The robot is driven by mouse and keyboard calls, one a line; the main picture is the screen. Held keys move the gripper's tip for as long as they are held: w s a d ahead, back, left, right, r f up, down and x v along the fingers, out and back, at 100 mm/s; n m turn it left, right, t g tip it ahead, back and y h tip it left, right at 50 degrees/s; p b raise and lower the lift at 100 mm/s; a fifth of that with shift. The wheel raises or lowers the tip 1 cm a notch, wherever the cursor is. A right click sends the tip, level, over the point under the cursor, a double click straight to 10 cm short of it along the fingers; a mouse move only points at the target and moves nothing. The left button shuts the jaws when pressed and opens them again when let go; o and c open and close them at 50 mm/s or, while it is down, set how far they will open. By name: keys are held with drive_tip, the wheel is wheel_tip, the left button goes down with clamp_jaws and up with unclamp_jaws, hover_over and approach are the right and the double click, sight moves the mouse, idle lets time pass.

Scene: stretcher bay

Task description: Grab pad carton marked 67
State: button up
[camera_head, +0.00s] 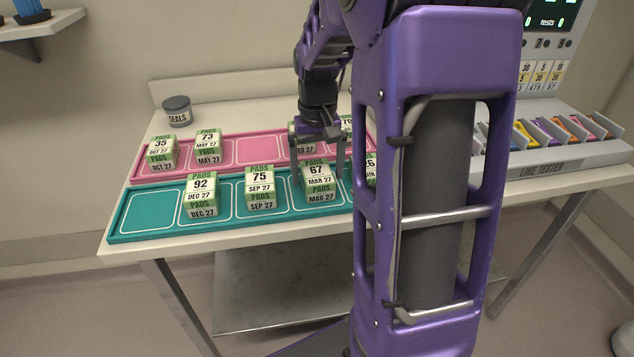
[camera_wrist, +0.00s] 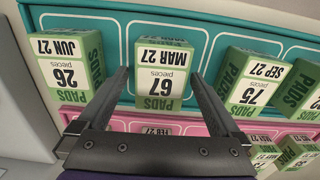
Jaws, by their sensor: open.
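The pad carton marked 67 (camera_head: 318,184) is a green and white box dated MAR 27, standing in a marked slot of the teal tray (camera_head: 150,212). In the wrist view the carton marked 67 (camera_wrist: 160,75) appears upside down, centred beyond my fingertips. My gripper (camera_head: 319,178) is open, with one finger on each side of that carton in the head view. In the wrist view my gripper (camera_wrist: 158,85) shows its two fingers spread, with nothing held between them. Whether the fingers touch the carton cannot be told.
Carton 75 (camera_head: 260,188) and carton 92 (camera_head: 201,195) stand to the left in the teal tray. Carton 26 (camera_wrist: 68,70) is close on the other side. The pink tray (camera_head: 235,152) behind holds more cartons.

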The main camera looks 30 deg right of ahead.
drive_tip(key=shift+f, duration=0.85)
drive_tip(key=shift+r, duration=0.1)
drive_tip(key=c, duration=1.5)
